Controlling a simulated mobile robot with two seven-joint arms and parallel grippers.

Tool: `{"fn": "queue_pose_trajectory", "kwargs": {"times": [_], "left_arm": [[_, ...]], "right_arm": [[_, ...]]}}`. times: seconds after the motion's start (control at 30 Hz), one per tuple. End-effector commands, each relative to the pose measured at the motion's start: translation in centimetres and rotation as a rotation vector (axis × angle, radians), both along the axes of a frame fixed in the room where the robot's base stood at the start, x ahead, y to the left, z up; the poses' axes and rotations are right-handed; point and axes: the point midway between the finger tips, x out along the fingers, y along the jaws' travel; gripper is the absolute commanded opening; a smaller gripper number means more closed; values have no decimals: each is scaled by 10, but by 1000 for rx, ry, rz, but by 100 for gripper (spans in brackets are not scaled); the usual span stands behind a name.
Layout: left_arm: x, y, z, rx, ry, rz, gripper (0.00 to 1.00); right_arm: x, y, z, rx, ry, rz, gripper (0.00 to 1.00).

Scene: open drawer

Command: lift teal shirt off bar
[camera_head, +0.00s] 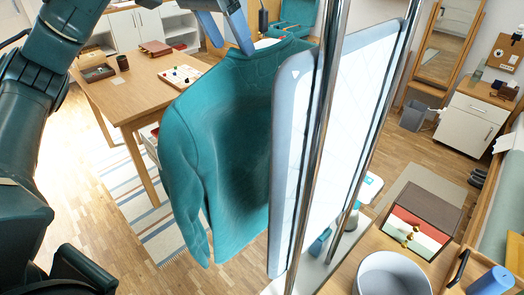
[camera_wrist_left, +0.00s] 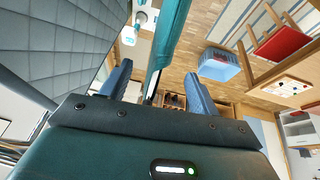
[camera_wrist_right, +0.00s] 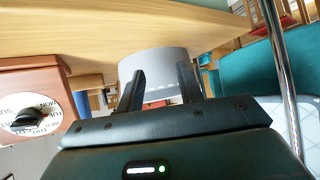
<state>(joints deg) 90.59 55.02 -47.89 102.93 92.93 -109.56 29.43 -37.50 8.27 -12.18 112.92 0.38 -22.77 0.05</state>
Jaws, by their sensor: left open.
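The teal shirt (camera_head: 232,140) hangs upright in the middle of the head view, left of two chrome posts (camera_head: 318,130). The bar itself cannot be made out. My left gripper (camera_head: 230,46) is at the shirt's top, near the left shoulder, with its fingers apart. In the left wrist view, a narrow teal strip of the shirt (camera_wrist_left: 172,35) shows between the open fingers (camera_wrist_left: 158,70); I cannot tell whether they touch it. My right gripper (camera_wrist_right: 161,69) is open and empty in the right wrist view, and outside the head view. Teal cloth also shows there (camera_wrist_right: 255,75), behind a chrome post.
A tall pale panel (camera_head: 285,150) stands close to the shirt's right side. A wooden surface with a grey bowl (camera_head: 390,272) and a blue cup (camera_head: 492,282) is at lower right. A wooden table (camera_head: 130,92) stands behind at left. The floor below the shirt is mostly clear.

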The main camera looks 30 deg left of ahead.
Motion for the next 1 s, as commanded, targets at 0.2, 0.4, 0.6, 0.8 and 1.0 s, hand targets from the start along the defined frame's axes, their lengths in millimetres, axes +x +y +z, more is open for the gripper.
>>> {"fn": "queue_pose_trajectory", "kwargs": {"times": [0.2, 0.4, 0.6, 0.8, 1.0], "left_arm": [[9, -6, -29, 2, 5, 1, 61], [16, -9, -46, 1, 2, 1, 61], [16, -9, -46, 0, 1, 1, 61], [16, -9, -46, 0, 1, 1, 46], [16, -10, -46, 0, 1, 1, 29]], "right_arm": [[-1, 1, 4, -1, 4, 0, 36], [-3, 0, -3, -7, 19, 2, 36], [-3, 0, -3, -6, 18, 2, 36], [-2, 0, -2, -6, 15, 2, 36], [-2, 0, -1, -6, 13, 1, 36]]}}
